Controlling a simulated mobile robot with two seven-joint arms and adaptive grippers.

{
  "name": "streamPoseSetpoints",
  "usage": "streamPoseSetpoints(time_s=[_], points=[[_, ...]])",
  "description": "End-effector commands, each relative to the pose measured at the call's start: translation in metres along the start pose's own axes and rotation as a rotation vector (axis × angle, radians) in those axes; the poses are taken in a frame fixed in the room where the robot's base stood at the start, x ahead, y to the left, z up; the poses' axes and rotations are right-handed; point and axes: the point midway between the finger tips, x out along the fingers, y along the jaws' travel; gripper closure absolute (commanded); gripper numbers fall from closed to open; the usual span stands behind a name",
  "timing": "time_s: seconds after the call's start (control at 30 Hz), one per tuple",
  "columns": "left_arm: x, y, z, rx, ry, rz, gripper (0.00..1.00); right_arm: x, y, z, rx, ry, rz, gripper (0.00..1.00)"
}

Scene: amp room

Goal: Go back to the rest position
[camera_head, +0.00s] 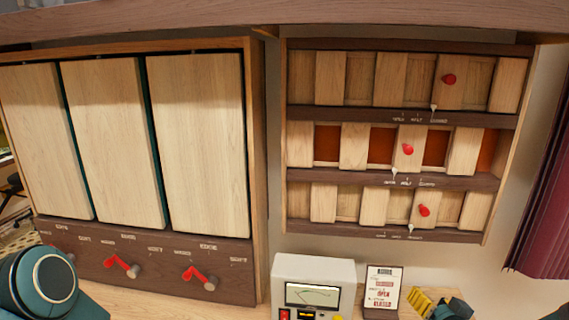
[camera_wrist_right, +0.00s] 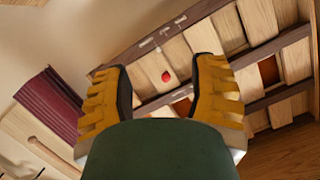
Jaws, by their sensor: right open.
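My left gripper is not in view; only a teal and dark link of my arm shows at the lower left.
A cabinet (camera_head: 258,150) with tall pale panels and red levers (camera_head: 200,278) fills the left. A white meter box (camera_head: 313,268) and a small sign (camera_head: 382,290) stand near my right gripper. A dark red curtain (camera_head: 545,215) hangs at the right.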

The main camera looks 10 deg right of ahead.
Motion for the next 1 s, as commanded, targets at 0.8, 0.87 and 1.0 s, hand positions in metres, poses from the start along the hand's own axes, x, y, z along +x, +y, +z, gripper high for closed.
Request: streamPoseSetpoints(time_s=[0.8, 0.87, 1.0], points=[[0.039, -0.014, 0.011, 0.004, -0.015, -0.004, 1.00, -0.103, -0.103, 0.397, -0.108, -1.212, -0.037, 0.42], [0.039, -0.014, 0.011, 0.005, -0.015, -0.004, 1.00, -0.106, -0.103, 0.400, -0.112, -1.228, -0.034, 0.42], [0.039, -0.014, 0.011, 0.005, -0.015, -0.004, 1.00, -0.107, -0.103, 0.400, -0.113, -1.231, -0.033, 0.42]])
